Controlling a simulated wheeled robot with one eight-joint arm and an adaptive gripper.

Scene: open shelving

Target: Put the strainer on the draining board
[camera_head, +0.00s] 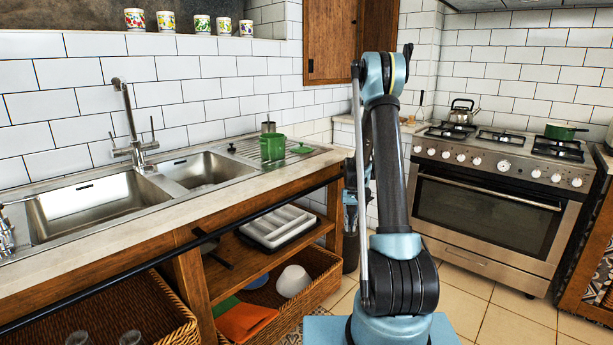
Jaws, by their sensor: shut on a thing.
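My gripper (350,218) hangs low behind my upright arm, beside the right end of the counter, and is largely hidden. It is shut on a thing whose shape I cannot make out. I take this for the strainer, as I see no clear strainer elsewhere. The draining board (318,156) is the ridged metal area right of the sinks. A green pot (272,148), a green lid (303,148) and a metal canister (268,127) stand on or at it. My gripper is to the right of the board and lower than it.
Two sink basins (95,203) with a tall tap (130,120) lie to the left. A dark rail (180,246) runs along the counter front. Shelves below hold a cutlery tray (277,226) and baskets. A stove (490,195) stands at right. The floor between is clear.

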